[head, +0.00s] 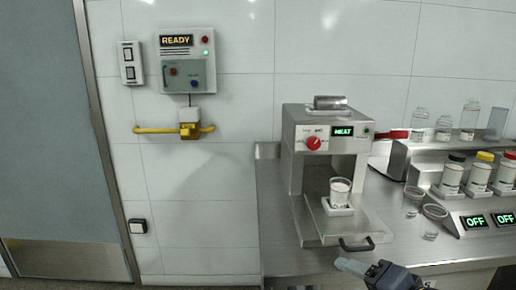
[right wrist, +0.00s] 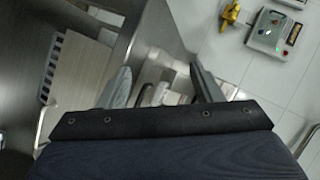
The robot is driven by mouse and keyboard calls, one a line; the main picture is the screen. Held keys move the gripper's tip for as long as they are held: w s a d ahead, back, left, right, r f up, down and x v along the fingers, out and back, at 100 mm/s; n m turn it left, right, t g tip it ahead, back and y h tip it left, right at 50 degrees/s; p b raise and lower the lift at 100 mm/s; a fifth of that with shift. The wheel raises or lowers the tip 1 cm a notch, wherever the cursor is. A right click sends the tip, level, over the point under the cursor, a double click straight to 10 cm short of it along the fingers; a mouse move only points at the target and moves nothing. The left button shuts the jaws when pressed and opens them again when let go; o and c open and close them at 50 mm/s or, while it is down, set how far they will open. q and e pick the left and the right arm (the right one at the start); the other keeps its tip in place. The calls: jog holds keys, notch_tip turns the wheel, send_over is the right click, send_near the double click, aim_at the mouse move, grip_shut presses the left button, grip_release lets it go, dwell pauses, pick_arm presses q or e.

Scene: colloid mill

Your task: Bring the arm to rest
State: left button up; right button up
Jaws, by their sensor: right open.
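My right gripper (head: 352,267) shows at the bottom of the head view, in front of the counter's front edge and below the machine's black drawer handle (head: 356,244). Only a pale finger and part of the dark body are in the picture there. In the right wrist view the two fingers of this gripper (right wrist: 159,72) stand wide apart with nothing held between them. My left gripper is in neither view.
A steel machine (head: 324,126) reading HEAT stands on the counter (head: 274,215), with a cup (head: 340,190) inside. Bottles (head: 452,175) and glass dishes (head: 413,198) stand to its right. A wall panel (head: 187,62) reads READY. The floor side left of the counter looks clear.

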jog(key=s+d+f+n+g+h, duration=0.25)
jog(key=s+f+n+g, duration=0.3)
jog(key=s+f, duration=0.7)
notch_tip(320, 180, up, 16)
jog(key=s+d+n+p, duration=0.1)
jog(key=p, duration=1.5)
jog(key=shift+p, duration=0.35)
jog(key=shift+n+g, duration=0.25)
